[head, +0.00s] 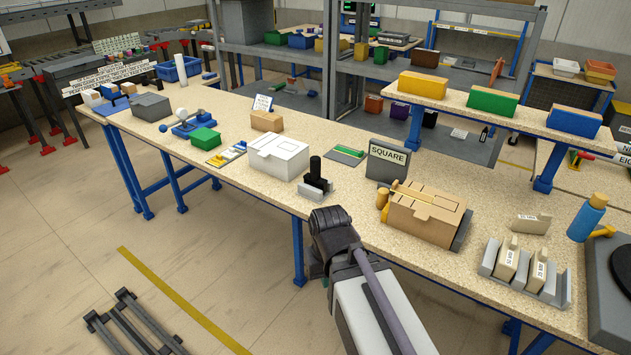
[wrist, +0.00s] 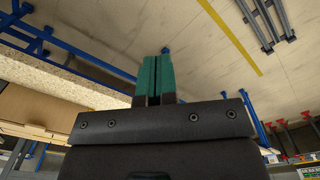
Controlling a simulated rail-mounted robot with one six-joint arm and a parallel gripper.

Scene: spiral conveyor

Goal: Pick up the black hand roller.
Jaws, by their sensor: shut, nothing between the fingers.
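The black hand roller (head: 316,170) appears to be the dark piece with an upright black handle on the table, in a small grey holder (head: 321,194) to the right of a white box. My gripper (head: 326,283) is mostly hidden behind my dark wrist in the head view, in front of the table's near edge and apart from the roller. In the wrist view the two green fingers of my gripper (wrist: 156,75) are together, with nothing between them. The roller is not seen in the wrist view.
The white box (head: 279,157) stands left of the roller. A grey SQUARE sign (head: 387,161) and a cardboard box (head: 427,213) stand to its right, a green-topped piece (head: 346,152) behind. The wrist view shows open floor (wrist: 130,30) and the table edge (wrist: 50,85).

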